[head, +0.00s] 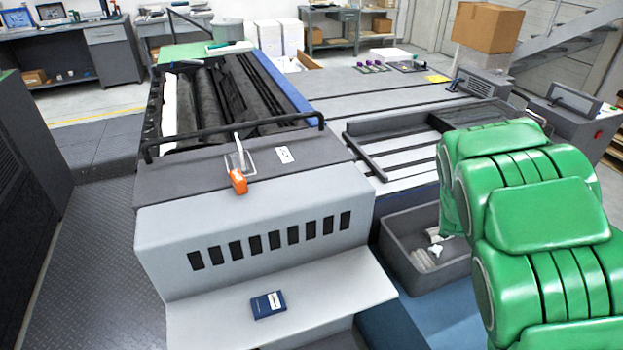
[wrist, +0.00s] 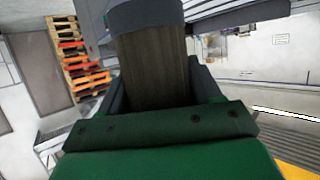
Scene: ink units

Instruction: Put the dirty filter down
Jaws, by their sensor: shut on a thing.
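The dirty filter (wrist: 152,62) is a brown-grey cylinder with a dark grey cap, seen close up in the wrist view. My gripper (wrist: 158,85) is shut on it, with one dark finger on each side. The filter's lower end is hidden behind the dark bar of the gripper. In the head view my green arm fills the right side, and neither the gripper nor the held filter can be made out there.
A grey bin (head: 408,262) with several small clear and white items stands left of my arm. The grey press (head: 250,225) has a front shelf with a dark blue booklet (head: 268,305). An orange tag (head: 238,181) hangs on the press. Wooden pallets (wrist: 80,62) show in the wrist view.

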